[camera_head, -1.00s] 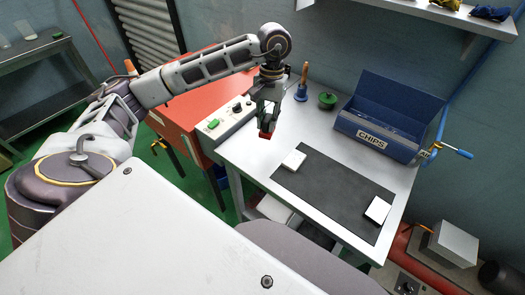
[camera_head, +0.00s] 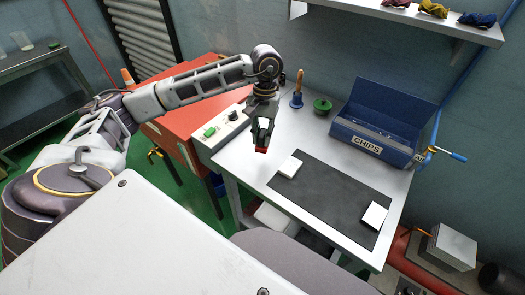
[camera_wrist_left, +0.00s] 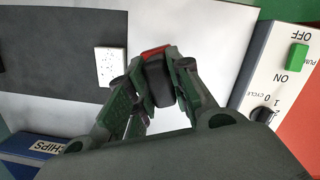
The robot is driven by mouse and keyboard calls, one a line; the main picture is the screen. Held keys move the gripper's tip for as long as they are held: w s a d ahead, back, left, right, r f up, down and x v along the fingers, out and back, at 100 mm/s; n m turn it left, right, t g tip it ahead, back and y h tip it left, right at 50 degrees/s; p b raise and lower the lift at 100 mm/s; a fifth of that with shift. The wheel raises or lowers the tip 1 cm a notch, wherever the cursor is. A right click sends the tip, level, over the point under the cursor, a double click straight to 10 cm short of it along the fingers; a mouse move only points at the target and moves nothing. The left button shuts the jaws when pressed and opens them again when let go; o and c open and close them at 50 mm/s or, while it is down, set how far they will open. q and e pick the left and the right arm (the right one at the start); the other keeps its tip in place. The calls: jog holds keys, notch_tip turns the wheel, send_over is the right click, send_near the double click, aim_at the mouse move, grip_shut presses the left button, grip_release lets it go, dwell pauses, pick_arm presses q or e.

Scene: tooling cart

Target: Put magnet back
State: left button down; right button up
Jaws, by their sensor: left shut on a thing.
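My left gripper (camera_head: 262,143) is shut on a small red and dark piece, which looks like the magnet (camera_head: 261,150). In the left wrist view the magnet (camera_wrist_left: 155,51) shows its red edge between the fingertips; the fingers and its dark part hide the rest. The gripper is over the left part of the pale worktable (camera_head: 240,164), left of the dark mat (camera_head: 325,193). I cannot tell whether the magnet touches the table. My right gripper is not in view.
White blocks lie at the mat's left end (camera_head: 290,168) and right end (camera_head: 374,216). A blue CHIPS box (camera_head: 346,134), a green round thing (camera_head: 322,106) and a wooden-handled blue tool (camera_head: 297,100) stand behind. A control panel (camera_head: 222,133) borders the left.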

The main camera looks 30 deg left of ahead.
aim_at(262, 148)
pick_arm(q)
notch_tip(262, 148, down, 3)
jog(key=shift+f, duration=0.15)
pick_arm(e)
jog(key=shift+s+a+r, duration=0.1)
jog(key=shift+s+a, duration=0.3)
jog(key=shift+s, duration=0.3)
pick_arm(q)
jog(key=shift+f+p, duration=0.3)
jog(key=shift+f, duration=1.6)
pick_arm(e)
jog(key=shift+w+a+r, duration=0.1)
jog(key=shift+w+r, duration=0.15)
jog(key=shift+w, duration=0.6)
